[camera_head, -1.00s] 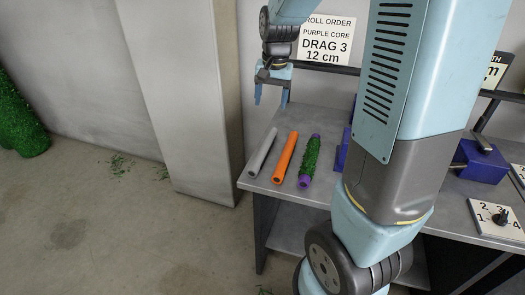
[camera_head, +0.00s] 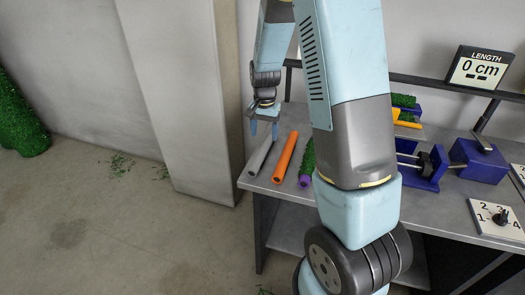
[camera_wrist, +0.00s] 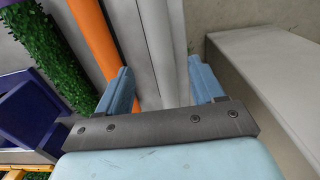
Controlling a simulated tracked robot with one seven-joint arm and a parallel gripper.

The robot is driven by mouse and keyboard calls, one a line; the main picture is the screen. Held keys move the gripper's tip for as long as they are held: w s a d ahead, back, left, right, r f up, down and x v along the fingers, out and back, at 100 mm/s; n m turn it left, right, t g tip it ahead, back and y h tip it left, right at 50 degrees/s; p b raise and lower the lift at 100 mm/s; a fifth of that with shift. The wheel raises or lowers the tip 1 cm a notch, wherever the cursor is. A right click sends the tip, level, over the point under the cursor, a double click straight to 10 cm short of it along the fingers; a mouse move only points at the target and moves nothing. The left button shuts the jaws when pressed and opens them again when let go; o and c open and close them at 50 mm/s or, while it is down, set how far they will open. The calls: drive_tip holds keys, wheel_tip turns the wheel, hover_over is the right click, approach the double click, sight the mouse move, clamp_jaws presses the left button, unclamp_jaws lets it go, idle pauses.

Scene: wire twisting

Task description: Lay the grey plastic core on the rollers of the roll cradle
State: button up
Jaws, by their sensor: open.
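The grey plastic core (camera_head: 257,160) lies on the left end of the bench, leftmost of three rods. It also shows in the wrist view (camera_wrist: 158,35), running lengthwise between the fingers. My gripper (camera_head: 264,131) hangs over the far part of the core, fingers pointing down, open and empty. In the wrist view its blue fingers (camera_wrist: 160,85) stand one on each side of the core, apart from it. A blue fixture with metal rods (camera_head: 428,166) stands right of my arm, partly hidden by it; I cannot tell whether this is the roll cradle.
An orange rod (camera_head: 285,158) and a green-covered purple core (camera_head: 307,160) lie close right of the grey core. A blue block (camera_head: 478,160), dial plate (camera_head: 497,219) and length display (camera_head: 478,69) are at right. A pillar (camera_head: 185,90) stands left of the bench (camera_head: 440,222).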

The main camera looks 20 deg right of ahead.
sight(263, 146)
drive_tip(key=shift+w+a+f, duration=0.1)
drive_tip(key=shift+f, duration=3.25)
drive_tip(key=shift+c, duration=0.2)
drive_tip(key=c, duration=1.1)
drive_tip(key=shift+r, duration=0.1)
drive_tip(key=shift+c, duration=0.3)
